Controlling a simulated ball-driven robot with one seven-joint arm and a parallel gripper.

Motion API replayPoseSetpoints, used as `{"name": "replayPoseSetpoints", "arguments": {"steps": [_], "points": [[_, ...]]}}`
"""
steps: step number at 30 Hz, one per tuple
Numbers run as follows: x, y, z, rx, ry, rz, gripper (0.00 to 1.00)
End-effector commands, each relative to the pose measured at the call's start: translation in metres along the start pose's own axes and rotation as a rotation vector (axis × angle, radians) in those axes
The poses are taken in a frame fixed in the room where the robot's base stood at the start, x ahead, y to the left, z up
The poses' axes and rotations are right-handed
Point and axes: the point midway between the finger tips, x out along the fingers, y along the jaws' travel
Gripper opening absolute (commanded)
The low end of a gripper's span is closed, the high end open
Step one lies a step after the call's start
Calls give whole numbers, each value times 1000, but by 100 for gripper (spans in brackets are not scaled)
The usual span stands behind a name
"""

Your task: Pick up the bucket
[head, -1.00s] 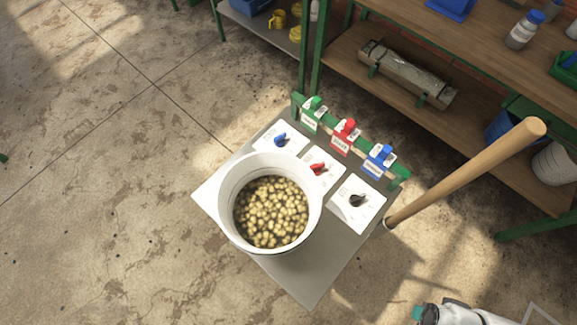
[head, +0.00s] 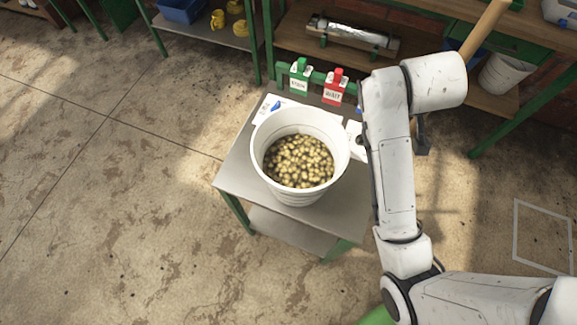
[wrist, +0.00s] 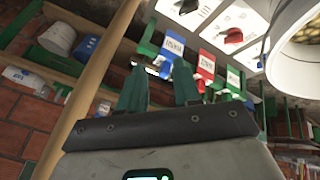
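The white bucket (head: 297,197) stands upright on a small grey metal table (head: 237,165), filled with yellowish-brown lumps. Its pale wall also shows at the upper right of the wrist view (wrist: 299,57). My arm reaches up along the right of the bucket in the head view, and its end is partly hidden there behind the forearm.
Green (head: 300,78) and red (head: 333,88) tagged switches line the table's back edge; a blue one (wrist: 172,50) shows in the wrist view. A wooden pole (wrist: 92,88) runs close beside my gripper. Shelves (head: 290,45) stand behind. The floor at left is clear.

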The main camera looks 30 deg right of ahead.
Motion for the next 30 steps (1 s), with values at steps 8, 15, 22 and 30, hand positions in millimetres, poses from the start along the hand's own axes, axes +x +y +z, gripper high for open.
{"name": "replayPoseSetpoints", "arguments": {"steps": [8, 15, 22, 30], "points": [[-32, 18, -40, 251, -15, 2, 33], [-39, -30, -16, 400, -201, -150, 33], [-47, -90, 17, 427, -389, -299, 33], [-37, -116, 36, 420, -454, -342, 33]]}}
